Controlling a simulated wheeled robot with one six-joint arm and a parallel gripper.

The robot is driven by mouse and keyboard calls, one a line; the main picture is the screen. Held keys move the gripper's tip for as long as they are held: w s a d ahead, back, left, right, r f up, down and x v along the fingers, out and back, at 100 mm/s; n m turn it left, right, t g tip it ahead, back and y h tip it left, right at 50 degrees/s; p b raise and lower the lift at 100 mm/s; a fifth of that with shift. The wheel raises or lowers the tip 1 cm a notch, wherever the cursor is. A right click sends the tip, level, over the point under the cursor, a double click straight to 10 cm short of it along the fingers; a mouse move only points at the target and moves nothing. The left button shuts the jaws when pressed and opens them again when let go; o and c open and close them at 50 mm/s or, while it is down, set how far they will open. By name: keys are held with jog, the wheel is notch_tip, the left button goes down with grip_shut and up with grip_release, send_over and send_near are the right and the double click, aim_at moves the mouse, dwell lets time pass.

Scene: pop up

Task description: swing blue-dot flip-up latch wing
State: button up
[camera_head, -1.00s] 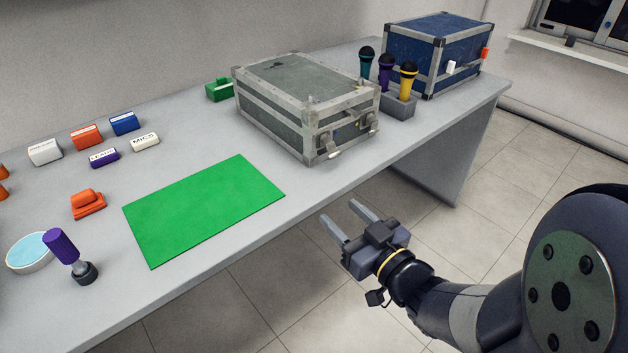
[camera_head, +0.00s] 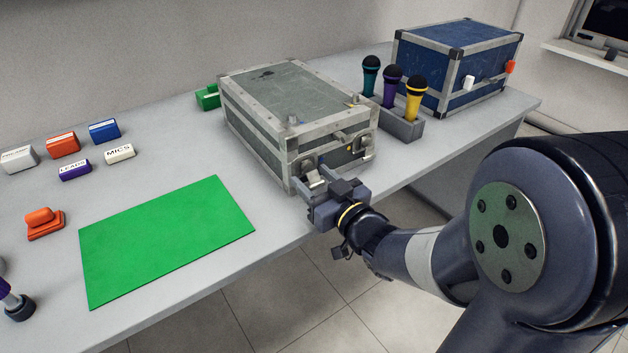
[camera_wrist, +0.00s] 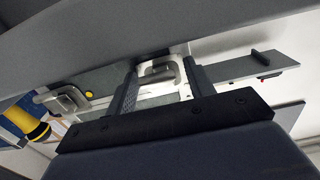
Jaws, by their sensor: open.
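The grey-green flight case (camera_head: 295,95) with metal edging stands closed on the table, its front facing me. Two metal latches sit on that front: a left latch (camera_head: 313,177) and a right latch (camera_head: 367,148). My gripper (camera_head: 316,182) is at the left latch, at the case's front lower corner. In the wrist view my gripper (camera_wrist: 160,72) is open, its dark fingers on either side of a metal latch wing (camera_wrist: 157,69); I cannot tell whether they touch it. The other latch (camera_wrist: 65,101) has a yellow dot beside it.
A grey holder (camera_head: 402,123) with three microphones stands right of the case, before a blue case (camera_head: 455,65). A green mat (camera_head: 165,240) lies clear at the left. Several labelled blocks and an orange stamp-like object (camera_head: 44,222) lie farther left.

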jog(key=shift+w+a, duration=0.1)
jog(key=shift+w, duration=0.1)
jog(key=c, duration=1)
jog(key=shift+o, duration=0.2)
jog(key=shift+r, duration=0.1)
jog(key=shift+r+p, duration=0.1)
jog(key=shift+p, duration=0.5)
